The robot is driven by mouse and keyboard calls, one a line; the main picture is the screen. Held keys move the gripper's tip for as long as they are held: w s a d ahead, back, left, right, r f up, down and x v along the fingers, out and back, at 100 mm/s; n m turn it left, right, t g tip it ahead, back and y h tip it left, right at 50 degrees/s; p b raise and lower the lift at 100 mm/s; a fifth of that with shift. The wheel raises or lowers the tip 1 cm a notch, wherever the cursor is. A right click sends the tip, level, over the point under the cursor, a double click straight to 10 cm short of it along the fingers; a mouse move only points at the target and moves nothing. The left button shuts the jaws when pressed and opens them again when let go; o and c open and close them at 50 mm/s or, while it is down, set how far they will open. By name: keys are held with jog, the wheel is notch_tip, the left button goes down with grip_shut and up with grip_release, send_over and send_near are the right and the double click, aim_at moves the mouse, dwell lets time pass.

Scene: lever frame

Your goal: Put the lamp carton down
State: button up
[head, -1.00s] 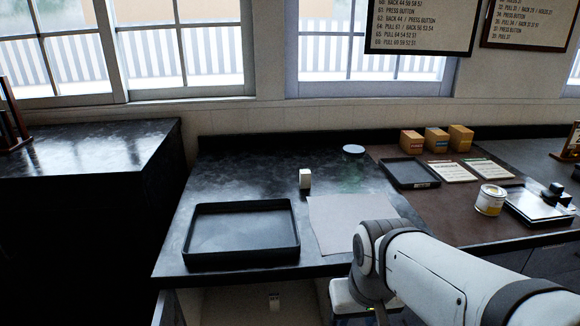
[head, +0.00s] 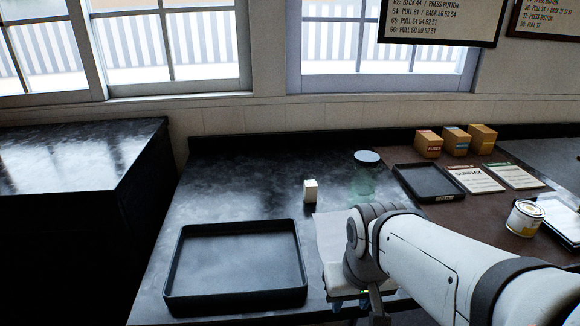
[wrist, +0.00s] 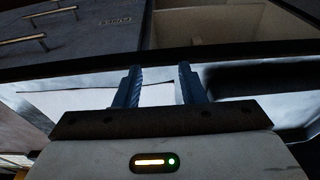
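My gripper shows in the wrist view (wrist: 160,85) with its two blue fingers apart and only a pale surface seen between them; nothing is held. In the head view my arm hides most of the gripper, low at the front edge of the counter. A small white upright carton (head: 310,191) stands on the dark counter, behind the pale mat (head: 328,238) and away from the gripper. Several orange-brown cartons, one of them with a red label (head: 428,144), stand at the back right. I cannot read which carton is the lamp one.
An empty black tray (head: 172,270) lies at the counter's front left. A smaller black tray (head: 430,184), cards (head: 474,179) and a tin (head: 524,219) are on the right. Counter around the white carton is clear.

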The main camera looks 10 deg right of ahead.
jog(key=shift+o, duration=0.3)
jog(key=shift+s+a, duration=0.1)
jog(key=shift+o, duration=0.8)
jog(key=shift+w+r, duration=0.2)
jog(key=shift+w, duration=0.05)
jog(key=shift+o, duration=1.1)
jog(key=w+r+p, duration=0.4)
jog(key=w, duration=0.3)
jog(key=shift+w+a+r+p, duration=0.25)
jog(key=shift+a+p, duration=0.1)
jog(key=shift+p, duration=0.05)
jog(key=t+p, duration=0.2)
jog(key=p, duration=1)
send_over(312, 185)
jog(key=s, duration=0.2)
jog(key=shift+w+a+r, duration=0.1)
jog(key=shift+a+r, duration=0.25)
jog(key=shift+a, duration=0.05)
jog(key=x, duration=0.2)
jog(key=shift+w+f, duration=0.2)
jog(key=shift+f, duration=0.05)
jog(key=shift+d+p+x, duration=0.2)
jog(key=shift+p+x, duration=0.35)
jog(key=shift+x, duration=0.8)
jog(key=shift+d+p+x, duration=0.15)
jog(key=shift+p+x, duration=0.35)
jog(key=shift+x, duration=0.8)
